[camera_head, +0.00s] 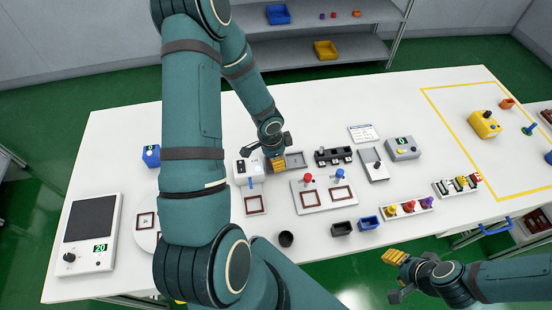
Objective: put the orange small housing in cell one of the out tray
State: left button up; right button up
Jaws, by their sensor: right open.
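A small orange block (507,103), which looks like the orange small housing, sits inside the yellow-taped area at the far right of the table. Another small orange piece (357,13) is on the back shelf. I cannot tell which tray is the out tray; a grey shallow tray (293,160) lies near the table's middle. My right gripper (397,258) is open and empty off the table's front edge at lower right, far from the orange block. My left gripper (278,162) is small, pointing down beside the grey tray; its jaws are unclear.
A yellow box (484,125) stands near the orange block. My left arm hides part of the table.

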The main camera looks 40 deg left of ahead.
pick_arm(q)
jog(key=shift+s+d+f+b, duration=0.1)
jog(key=shift+s+f+b, duration=0.1)
jog(key=shift+f+b, duration=0.3)
jog(key=shift+c, duration=0.3)
jog(key=o, duration=0.9)
jog(key=shift+w+r+p, duration=0.1)
jog(key=shift+r+p, duration=0.45)
jog(key=shift+p, duration=0.2)
notch_tip(320, 180, up, 12)
jog(key=a+p, duration=0.1)
jog(key=p, duration=0.2)
jog(key=shift+s, duration=0.45)
